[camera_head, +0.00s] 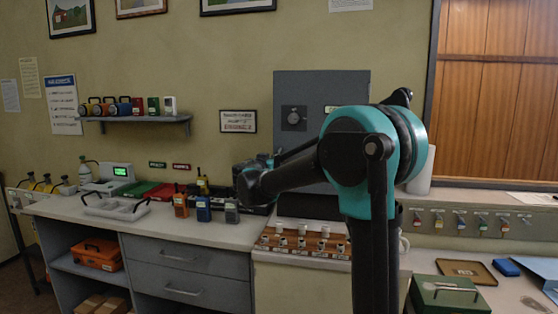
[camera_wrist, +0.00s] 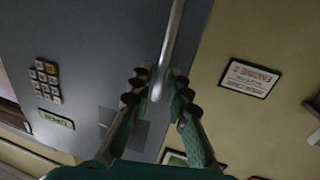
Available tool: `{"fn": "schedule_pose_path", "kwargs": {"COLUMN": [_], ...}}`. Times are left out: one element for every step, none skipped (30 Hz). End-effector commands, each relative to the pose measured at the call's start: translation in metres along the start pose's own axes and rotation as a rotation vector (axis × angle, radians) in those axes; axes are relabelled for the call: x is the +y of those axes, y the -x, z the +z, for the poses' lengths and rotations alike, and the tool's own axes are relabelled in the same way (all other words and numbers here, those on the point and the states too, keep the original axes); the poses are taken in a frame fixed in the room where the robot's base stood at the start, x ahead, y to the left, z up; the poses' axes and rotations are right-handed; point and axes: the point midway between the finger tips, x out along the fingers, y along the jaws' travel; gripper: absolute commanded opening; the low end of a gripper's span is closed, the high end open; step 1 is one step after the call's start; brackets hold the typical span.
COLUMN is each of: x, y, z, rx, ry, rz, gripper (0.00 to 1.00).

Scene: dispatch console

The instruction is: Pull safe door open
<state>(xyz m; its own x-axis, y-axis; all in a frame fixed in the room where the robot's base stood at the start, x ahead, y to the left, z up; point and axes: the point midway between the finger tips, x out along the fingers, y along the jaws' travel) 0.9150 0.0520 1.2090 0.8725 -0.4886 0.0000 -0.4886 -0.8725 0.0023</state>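The safe (camera_head: 325,88) is a grey box on the wall in the head view, with a round dial on a dark plate. My arm hides its lower right part. Its front looks flat, with no open gap visible. In the wrist view the grey safe front (camera_wrist: 110,65) shows a keypad and a small green label. A metal bar handle (camera_wrist: 172,45) runs down between the fingers of my gripper (camera_wrist: 158,85). The fingers stand apart on either side of the bar, with a narrow gap at the left finger. Firm contact cannot be seen. My arm hides the fingertips in the head view.
The counter (camera_head: 190,228) below holds radios, a tray and coloured boxes. A row of white knobs (camera_head: 302,240) lies under my arm. A framed notice (camera_head: 238,121) hangs beside the safe. A green box (camera_head: 448,295) stands on the right desk.

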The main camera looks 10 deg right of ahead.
Motion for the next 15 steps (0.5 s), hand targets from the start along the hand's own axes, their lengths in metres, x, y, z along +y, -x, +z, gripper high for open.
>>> {"fn": "schedule_pose_path", "kwargs": {"x": [0.0004, 0.0002, -0.0001, -0.0002, -0.0002, -0.0002, -0.0002, -0.0002, -0.0002, -0.0002, -0.0002, -0.0002, -0.0002, -0.0002, -0.0001], "y": [-0.0046, -0.0064, -0.0082, -0.0091, -0.0099, -0.0105, -0.0107, -0.0108, -0.0107, -0.0107, -0.0106, -0.0106, -0.0106, -0.0105, -0.0105], "z": [0.0001, 0.0001, 0.0001, 0.0001, 0.0002, 0.0002, 0.0002, 0.0002, 0.0002, 0.0002, 0.0002, 0.0002, 0.0002, 0.0002, 0.0002], "rx": [0.000, 0.000, 0.000, 0.000, 0.000, 0.000, 0.000, 0.000, 0.000, 0.000, 0.000, 0.000, 0.000, 0.000, 0.000], "ry": [0.000, 0.000, 0.000, 0.000, 0.000, 0.000, 0.000, 0.000, 0.000, 0.000, 0.000, 0.000, 0.000, 0.000, 0.000], "rz": [0.001, 0.000, 0.000, 0.000, -0.001, -0.001, -0.001, -0.001, -0.001, -0.001, -0.001, -0.001, -0.001, -0.001, -0.001], "gripper": [0.17, 0.17, 0.17, 0.17, 0.17, 0.17, 0.17, 0.17, 0.17, 0.17, 0.17, 0.17, 0.17, 0.13, 0.08]}}
